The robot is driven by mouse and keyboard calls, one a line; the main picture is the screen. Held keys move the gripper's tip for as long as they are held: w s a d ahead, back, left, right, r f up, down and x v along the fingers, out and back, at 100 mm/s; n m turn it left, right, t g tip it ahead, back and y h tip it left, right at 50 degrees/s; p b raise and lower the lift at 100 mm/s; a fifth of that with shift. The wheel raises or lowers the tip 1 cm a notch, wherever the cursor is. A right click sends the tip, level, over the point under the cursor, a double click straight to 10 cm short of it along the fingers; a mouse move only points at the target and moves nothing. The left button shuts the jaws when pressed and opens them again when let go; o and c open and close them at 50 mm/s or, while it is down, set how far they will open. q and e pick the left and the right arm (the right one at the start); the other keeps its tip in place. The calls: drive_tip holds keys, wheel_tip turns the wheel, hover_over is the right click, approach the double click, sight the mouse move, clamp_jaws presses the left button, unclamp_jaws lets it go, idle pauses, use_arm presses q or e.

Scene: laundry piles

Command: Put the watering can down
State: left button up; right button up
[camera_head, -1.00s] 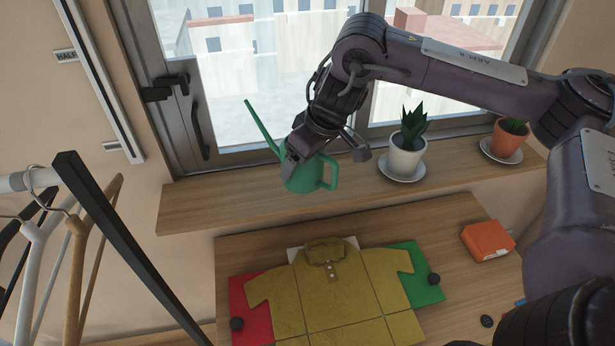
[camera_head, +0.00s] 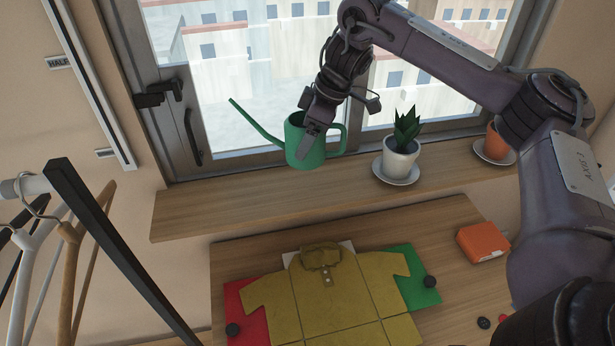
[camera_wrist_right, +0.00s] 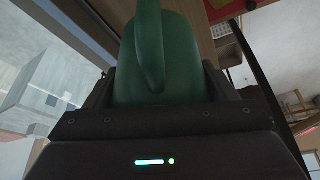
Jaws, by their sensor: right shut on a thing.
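The green watering can (camera_head: 297,141) has a long spout pointing up and left and a handle at its right. It is in front of the window, at the back edge of the wooden windowsill (camera_head: 240,205) in the head view. I cannot tell whether its base touches the sill. My right gripper (camera_head: 311,140) is shut on the can from above. In the right wrist view, the can's green body and handle (camera_wrist_right: 152,45) fill the space between the fingers. My left gripper is not in view.
A potted plant (camera_head: 400,158) on a saucer stands on the sill right of the can; an orange pot (camera_head: 495,145) is farther right. Below, a yellow shirt (camera_head: 335,292) lies on the table, with an orange box (camera_head: 483,242) beside it. A hanger rack (camera_head: 100,240) is at left. The left sill is clear.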

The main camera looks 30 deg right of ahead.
wheel_tip(320, 180, down, 7)
drive_tip(key=shift+r+b, duration=0.2)
drive_tip(key=shift+b, duration=0.6)
wheel_tip(320, 180, down, 3)
drive_tip(key=shift+f, duration=0.2)
drive_tip(key=o, duration=1.2)
drive_tip(key=shift+f, duration=0.1)
drive_tip(key=shift+o, duration=0.2)
drive_tip(key=shift+s+d+r, duration=0.1)
drive_tip(key=shift+r, duration=0.4)
drive_tip(key=p+v, duration=0.3)
drive_tip(key=v, duration=0.8)
drive_tip(key=shift+s+r, duration=0.1)
